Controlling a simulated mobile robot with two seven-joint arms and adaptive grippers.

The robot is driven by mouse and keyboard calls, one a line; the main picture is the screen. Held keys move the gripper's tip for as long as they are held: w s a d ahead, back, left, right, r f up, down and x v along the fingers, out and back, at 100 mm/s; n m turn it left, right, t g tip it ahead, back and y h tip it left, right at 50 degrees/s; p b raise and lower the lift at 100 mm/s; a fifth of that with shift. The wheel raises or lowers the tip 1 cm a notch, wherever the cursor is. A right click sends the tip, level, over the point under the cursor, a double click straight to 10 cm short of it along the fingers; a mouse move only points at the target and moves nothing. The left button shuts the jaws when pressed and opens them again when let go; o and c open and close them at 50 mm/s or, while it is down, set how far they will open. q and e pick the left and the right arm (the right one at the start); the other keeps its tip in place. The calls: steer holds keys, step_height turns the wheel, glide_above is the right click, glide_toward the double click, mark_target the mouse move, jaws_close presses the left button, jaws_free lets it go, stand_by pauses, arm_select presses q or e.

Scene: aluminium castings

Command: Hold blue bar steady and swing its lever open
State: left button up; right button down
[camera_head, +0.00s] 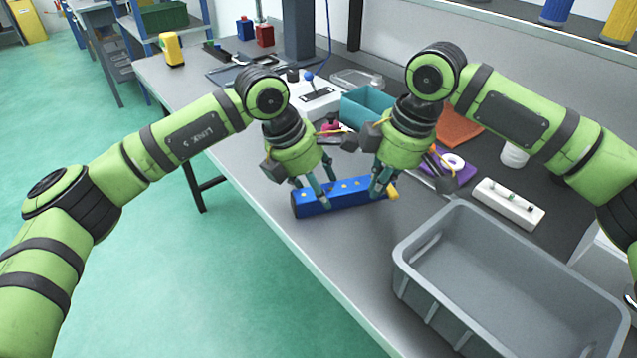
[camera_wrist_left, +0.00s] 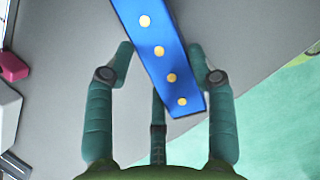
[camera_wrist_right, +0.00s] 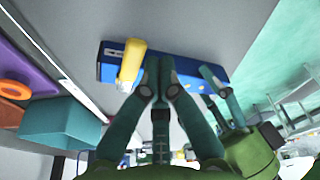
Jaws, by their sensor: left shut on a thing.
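The blue bar (camera_head: 346,193) lies on the grey table near its front edge, with a row of yellow dots on one face. My left gripper (camera_head: 314,198) is shut on its left part; in the left wrist view the bar (camera_wrist_left: 155,45) runs slantwise between the fingers (camera_wrist_left: 162,75). The yellow lever (camera_head: 392,192) is at the bar's right end and also shows in the right wrist view (camera_wrist_right: 132,62). My right gripper (camera_head: 377,190) is at that end, its fingertips (camera_wrist_right: 158,62) together right beside the lever. Whether they touch it is unclear.
A large grey crate (camera_head: 425,303) stands close on the right. Behind are a teal bin (camera_head: 362,108), a purple part (camera_head: 462,172) and a white fixture (camera_head: 508,204). The table to the left of the bar is clear up to its front edge.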

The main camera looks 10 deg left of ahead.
steer(key=shift+s+d+f, duration=0.1)
steer(key=shift+d+f, duration=0.05)
steer(key=shift+f, duration=0.4)
steer(key=shift+s+d+f, duration=0.1)
steer(key=shift+d+f, duration=0.05)
steer(key=shift+f, duration=0.35)
steer(key=shift+d, duration=0.45)
steer(key=shift+w+r, duration=0.15)
steer(key=shift+r, duration=0.1)
